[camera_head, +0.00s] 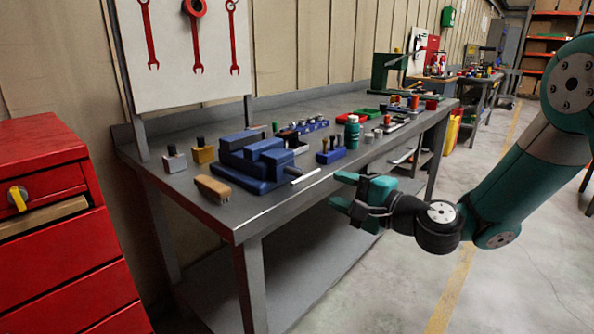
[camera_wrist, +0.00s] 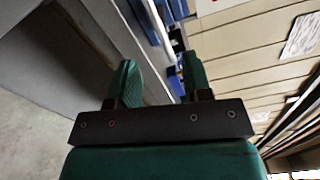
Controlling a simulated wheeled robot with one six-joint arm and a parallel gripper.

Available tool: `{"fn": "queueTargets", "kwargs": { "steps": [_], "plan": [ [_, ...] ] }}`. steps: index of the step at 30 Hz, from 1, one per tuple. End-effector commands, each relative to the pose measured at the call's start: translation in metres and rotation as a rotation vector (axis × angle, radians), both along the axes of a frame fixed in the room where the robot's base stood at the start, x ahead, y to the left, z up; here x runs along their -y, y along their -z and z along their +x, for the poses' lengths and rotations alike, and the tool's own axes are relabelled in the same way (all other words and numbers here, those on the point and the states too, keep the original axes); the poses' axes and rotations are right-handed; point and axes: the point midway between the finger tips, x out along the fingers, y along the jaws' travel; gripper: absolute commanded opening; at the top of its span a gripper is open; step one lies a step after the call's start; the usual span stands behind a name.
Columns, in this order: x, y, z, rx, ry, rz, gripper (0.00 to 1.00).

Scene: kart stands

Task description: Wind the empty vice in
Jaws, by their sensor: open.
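A blue vice (camera_head: 262,165) stands on the grey workbench near its front left corner. Its light handle bar (camera_head: 306,176) sticks out at the front edge. Nothing shows between its jaws, though the gap is hard to make out from here. My gripper (camera_head: 343,191) is open and empty, in front of the bench edge and to the right of the vice, apart from it. In the wrist view my two green fingers (camera_wrist: 158,82) stand apart, with the bench edge and some blue things beyond them.
On the workbench (camera_head: 208,213) a wooden brush (camera_head: 213,189), a blue holder (camera_head: 331,152) and a teal bottle (camera_head: 352,132) stand near the vice. A red drawer cabinet (camera_head: 60,215) is at left, with one drawer partly open. The floor in front is clear.

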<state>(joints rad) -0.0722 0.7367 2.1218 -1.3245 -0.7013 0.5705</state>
Motion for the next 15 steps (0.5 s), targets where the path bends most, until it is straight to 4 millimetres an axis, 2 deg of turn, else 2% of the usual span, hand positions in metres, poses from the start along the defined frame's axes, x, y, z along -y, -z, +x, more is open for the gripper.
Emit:
{"fn": "queueTargets", "kwargs": {
  "steps": [1,9,15],
  "plan": [
    [-0.011,-0.003,0.006,0.002,-0.006,-0.002,0.45],
    [-0.059,-0.002,0.044,0.002,-0.005,-0.002,0.45],
    [-0.083,-0.001,0.063,0.001,-0.004,-0.001,0.45]
  ]
}}
